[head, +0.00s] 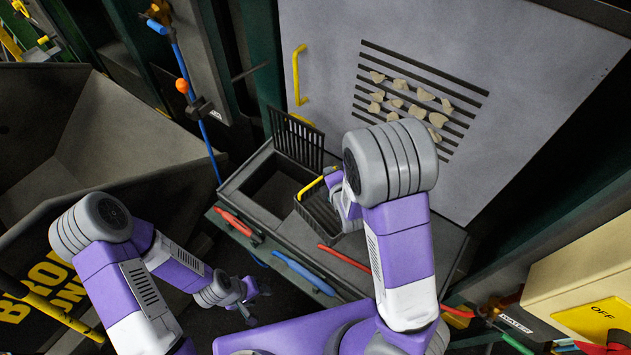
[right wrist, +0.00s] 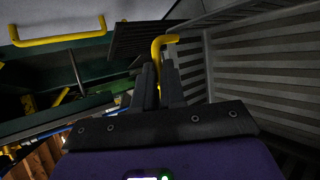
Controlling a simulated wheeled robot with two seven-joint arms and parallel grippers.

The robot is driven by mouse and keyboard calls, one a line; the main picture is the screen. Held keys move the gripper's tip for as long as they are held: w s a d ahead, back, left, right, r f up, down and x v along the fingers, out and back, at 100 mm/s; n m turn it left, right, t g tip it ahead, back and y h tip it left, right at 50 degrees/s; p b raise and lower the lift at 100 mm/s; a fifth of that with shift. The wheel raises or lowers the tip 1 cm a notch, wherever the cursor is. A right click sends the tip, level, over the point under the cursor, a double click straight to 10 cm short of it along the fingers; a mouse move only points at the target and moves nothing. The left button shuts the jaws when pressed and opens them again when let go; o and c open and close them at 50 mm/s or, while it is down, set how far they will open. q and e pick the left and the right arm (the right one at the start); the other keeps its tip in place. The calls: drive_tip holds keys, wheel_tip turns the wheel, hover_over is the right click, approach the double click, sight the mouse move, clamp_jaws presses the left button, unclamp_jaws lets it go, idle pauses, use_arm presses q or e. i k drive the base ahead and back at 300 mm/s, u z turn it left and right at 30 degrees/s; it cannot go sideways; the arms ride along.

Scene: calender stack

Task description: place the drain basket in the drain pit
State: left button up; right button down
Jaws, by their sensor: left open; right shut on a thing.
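The drain basket (head: 318,212) is dark and slatted, with a yellow handle (head: 314,187). It hangs at the right edge of the drain pit (head: 277,188), a dark rectangular opening; I cannot tell if it touches the rim. My right gripper (head: 334,174) is shut on the handle; its arm hides part of the basket. In the right wrist view the fingers (right wrist: 158,80) close on the yellow handle (right wrist: 166,42), with the basket's slatted wall (right wrist: 265,65) at right. My left gripper (head: 256,300) is open and empty, low in front of the pit.
A slatted grate (head: 296,138) stands raised behind the pit. A grey panel (head: 480,40) with slots, pale lumps (head: 405,92) and a yellow handle (head: 298,75) rises behind. A large dark bin (head: 130,150) is left. Red and blue bars line the front edge.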

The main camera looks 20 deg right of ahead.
sight(282, 199)
drive_tip(key=z, duration=0.55)
drive_tip(key=k, duration=1.25)
drive_tip(key=u, duration=0.1)
drive_tip(key=i, duration=0.5)
drive_tip(key=u, duration=0.95)
drive_tip(key=i, duration=1.5)
drive_tip(key=z, duration=0.05)
drive_tip(key=k, duration=0.5)
drive_tip(key=z, duration=0.05)
